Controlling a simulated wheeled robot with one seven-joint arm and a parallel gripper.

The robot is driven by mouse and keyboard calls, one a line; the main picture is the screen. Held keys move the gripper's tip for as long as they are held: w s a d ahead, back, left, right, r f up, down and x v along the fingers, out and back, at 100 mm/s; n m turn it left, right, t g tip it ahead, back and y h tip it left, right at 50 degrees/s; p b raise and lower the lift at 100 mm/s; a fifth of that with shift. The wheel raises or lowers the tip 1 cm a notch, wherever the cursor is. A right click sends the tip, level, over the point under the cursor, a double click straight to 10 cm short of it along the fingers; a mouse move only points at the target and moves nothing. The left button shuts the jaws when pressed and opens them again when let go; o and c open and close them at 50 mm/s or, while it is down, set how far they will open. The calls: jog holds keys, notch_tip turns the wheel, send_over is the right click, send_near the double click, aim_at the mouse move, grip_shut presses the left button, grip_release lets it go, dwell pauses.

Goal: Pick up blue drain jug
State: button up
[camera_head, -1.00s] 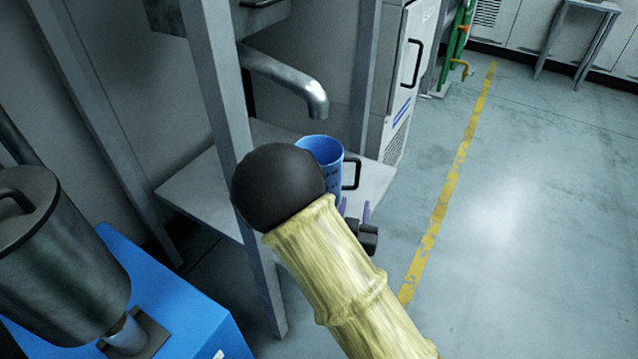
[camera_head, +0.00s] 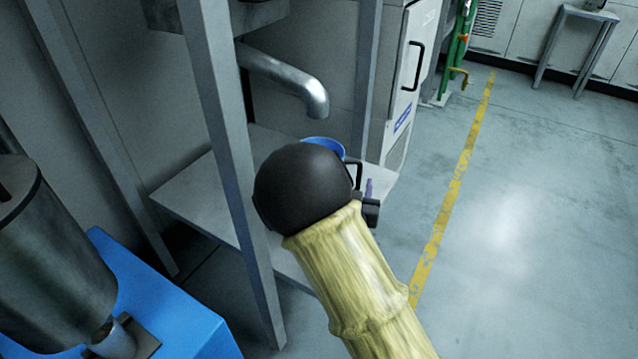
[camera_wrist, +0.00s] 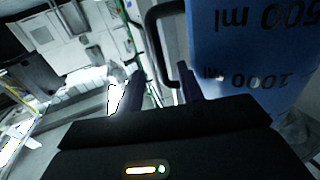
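The blue drain jug (camera_head: 330,145) stands on a grey shelf (camera_head: 190,200) below a metal spout (camera_head: 290,80). In the head view my arm's black joint hides most of it; its rim and part of its black handle (camera_head: 355,170) show. In the wrist view the jug (camera_wrist: 250,60) fills the right side, with inverted volume markings. Its black handle (camera_wrist: 155,45) appears between my two dark fingers. My gripper (camera_wrist: 158,95) is open, with a gap visible between the fingers. In the head view only a small purplish part of my gripper (camera_head: 369,188) shows beside the handle.
A grey upright post (camera_head: 225,150) stands at the shelf's front, close to my arm. A blue box (camera_head: 160,310) with a metal cylinder (camera_head: 50,250) is at lower left. A white cabinet (camera_head: 405,90) stands behind the shelf. Open floor with a yellow line lies right.

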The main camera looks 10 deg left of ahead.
jog(key=shift+w+b, duration=0.3)
jog(key=shift+w, duration=0.9)
jog(key=shift+c, duration=0.5)
grip_shut()
